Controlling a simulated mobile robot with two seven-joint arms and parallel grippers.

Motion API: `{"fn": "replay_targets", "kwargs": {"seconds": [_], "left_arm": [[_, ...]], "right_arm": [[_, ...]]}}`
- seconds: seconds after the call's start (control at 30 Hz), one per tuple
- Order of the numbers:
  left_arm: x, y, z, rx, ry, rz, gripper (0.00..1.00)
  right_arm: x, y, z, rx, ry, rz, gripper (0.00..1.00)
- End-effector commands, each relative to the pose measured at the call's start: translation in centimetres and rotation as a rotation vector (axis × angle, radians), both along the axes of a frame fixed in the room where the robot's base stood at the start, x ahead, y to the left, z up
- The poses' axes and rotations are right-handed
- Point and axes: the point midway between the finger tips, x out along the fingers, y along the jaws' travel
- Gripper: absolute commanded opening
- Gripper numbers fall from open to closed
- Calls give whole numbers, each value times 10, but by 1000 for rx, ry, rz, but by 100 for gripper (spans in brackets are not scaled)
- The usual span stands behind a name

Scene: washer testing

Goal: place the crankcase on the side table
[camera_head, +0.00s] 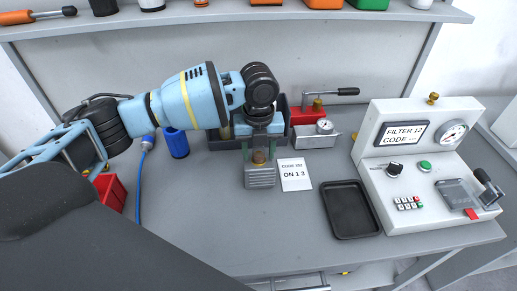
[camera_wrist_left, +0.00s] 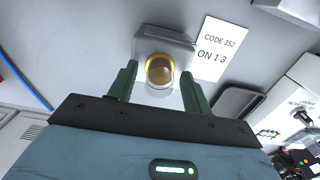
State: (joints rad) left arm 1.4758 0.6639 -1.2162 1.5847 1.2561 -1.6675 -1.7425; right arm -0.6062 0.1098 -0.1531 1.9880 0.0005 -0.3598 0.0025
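The part that looks like the crankcase (camera_head: 260,178) is a grey ribbed block with a round brass-coloured piece. It is on the grey workbench (camera_head: 215,222), left of a white code card. In the left wrist view, the grey block (camera_wrist_left: 165,43) shows at top centre with its gold-rimmed round piece below. My left gripper (camera_head: 258,152) points down over it. Its green fingers (camera_wrist_left: 159,74) are apart on either side of the round piece, with gaps visible, so it is open and empty. My right gripper is out of view. I cannot pick out the side table for certain.
A black tray (camera_head: 350,210) lies right of the code card (camera_head: 294,175). A white test console (camera_head: 430,165) stands further right. A dark bin (camera_head: 282,108) and red-based gauge device (camera_head: 313,133) are behind. A blue cylinder (camera_head: 176,143) and cable are left. Bench front is clear.

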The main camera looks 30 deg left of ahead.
Motion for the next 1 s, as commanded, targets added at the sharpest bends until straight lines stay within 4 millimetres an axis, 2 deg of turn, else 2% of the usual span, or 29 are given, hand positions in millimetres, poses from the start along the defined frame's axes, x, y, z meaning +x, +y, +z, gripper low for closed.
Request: {"fn": "replay_targets", "kwargs": {"seconds": [0.23, 0.37, 0.8, 1.0], "left_arm": [[0, 0, 1, 0, 0, -1, 49], [1, -1, 10, -2, -3, -1, 49], [0, -1, 92, -2, -2, -1, 49], [0, 0, 115, 0, 0, 0, 49]], "right_arm": [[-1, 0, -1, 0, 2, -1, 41], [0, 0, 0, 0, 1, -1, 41], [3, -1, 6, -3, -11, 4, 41], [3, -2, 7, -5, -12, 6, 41]]}}
